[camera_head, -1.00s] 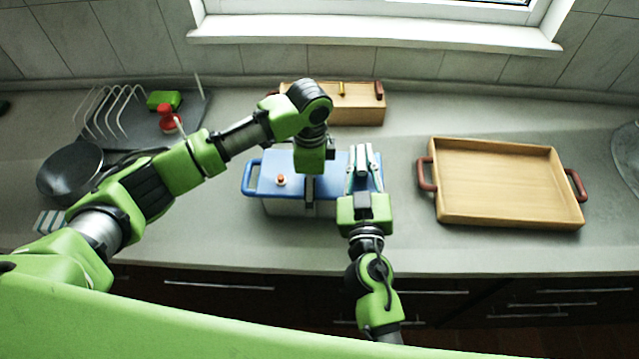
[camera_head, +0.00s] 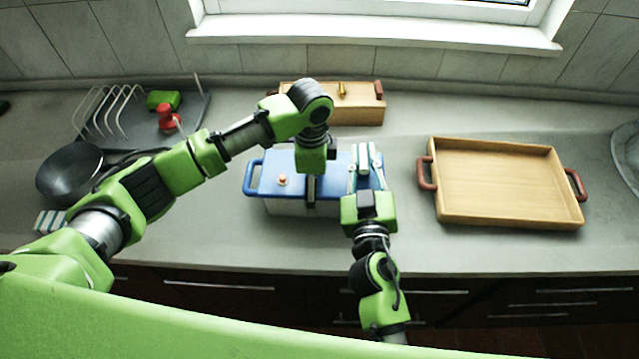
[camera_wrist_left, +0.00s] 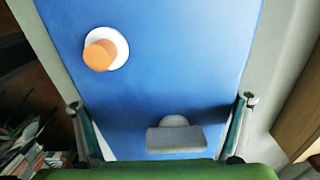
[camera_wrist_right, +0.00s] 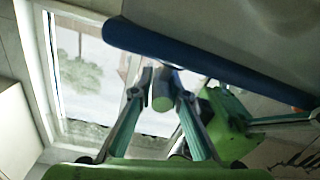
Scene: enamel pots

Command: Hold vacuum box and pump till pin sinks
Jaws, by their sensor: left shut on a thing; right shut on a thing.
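The vacuum box (camera_head: 340,166) has a blue lid and a pale body and stands on the counter. An orange pin (camera_wrist_left: 101,54) in a white ring stands raised above the lid; it also shows in the head view (camera_head: 282,180). My left gripper (camera_head: 311,188) reaches down over the box and is shut across its sides, with one finger at each long edge in the left wrist view. A grey flap-like part (camera_wrist_left: 175,138) lies on the lid between them. My right gripper (camera_head: 363,158) is shut on the pump handle (camera_wrist_right: 162,92) at the box's right end.
A wooden tray (camera_head: 500,219) with red handles is at the right. A wooden box (camera_head: 358,110) stands behind the vacuum box. A dish rack (camera_head: 120,112), a black pan (camera_head: 68,172) and a striped cloth (camera_head: 50,220) are at the left. Counter in front is clear.

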